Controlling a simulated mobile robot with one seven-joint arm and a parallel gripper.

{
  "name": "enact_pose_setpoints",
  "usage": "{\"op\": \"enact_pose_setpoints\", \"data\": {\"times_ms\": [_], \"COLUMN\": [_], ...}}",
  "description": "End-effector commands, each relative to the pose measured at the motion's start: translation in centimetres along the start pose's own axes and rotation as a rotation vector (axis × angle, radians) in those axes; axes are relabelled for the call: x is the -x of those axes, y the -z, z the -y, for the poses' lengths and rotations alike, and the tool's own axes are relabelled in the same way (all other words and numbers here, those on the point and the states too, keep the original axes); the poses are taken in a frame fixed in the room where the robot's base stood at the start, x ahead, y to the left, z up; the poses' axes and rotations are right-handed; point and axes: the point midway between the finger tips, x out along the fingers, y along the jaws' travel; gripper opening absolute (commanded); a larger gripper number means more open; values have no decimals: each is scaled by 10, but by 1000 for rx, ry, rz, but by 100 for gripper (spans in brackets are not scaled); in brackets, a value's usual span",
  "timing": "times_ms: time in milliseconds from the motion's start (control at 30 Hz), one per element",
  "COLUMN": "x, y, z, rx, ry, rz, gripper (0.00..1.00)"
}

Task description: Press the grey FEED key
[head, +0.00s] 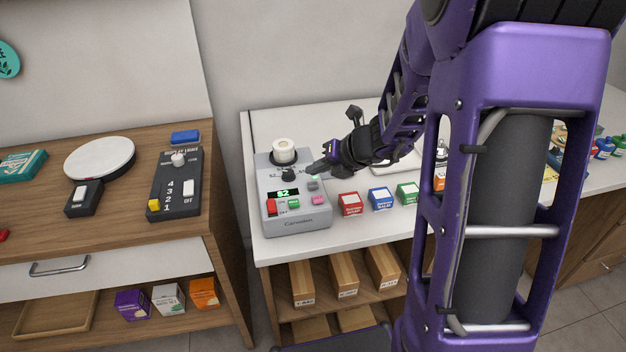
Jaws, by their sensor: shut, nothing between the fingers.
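My gripper (311,170) is shut and empty. It reaches in from the right, its tips over the machine's right side, just above the grey key in the picture. I cannot tell whether it touches.
Red (350,204), blue (380,198) and green (407,193) boxes stand right of the machine. A wooden counter (120,214) on the left holds a black switch panel (174,190) and a round white plate (100,157). My arm hides much of the right counter.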

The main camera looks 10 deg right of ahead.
Motion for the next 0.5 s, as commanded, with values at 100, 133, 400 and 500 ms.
{"op": "enact_pose_setpoints", "data": {"times_ms": [100,133,400,500], "x": [13,13,26,26], "y": [-10,-10,-19,-19], "z": [-9,-10,-19,-19], "rx": [0,1,2,1], "ry": [0,0,0,0], "rz": [0,1,1,0], "gripper": [0,0,0,0]}}
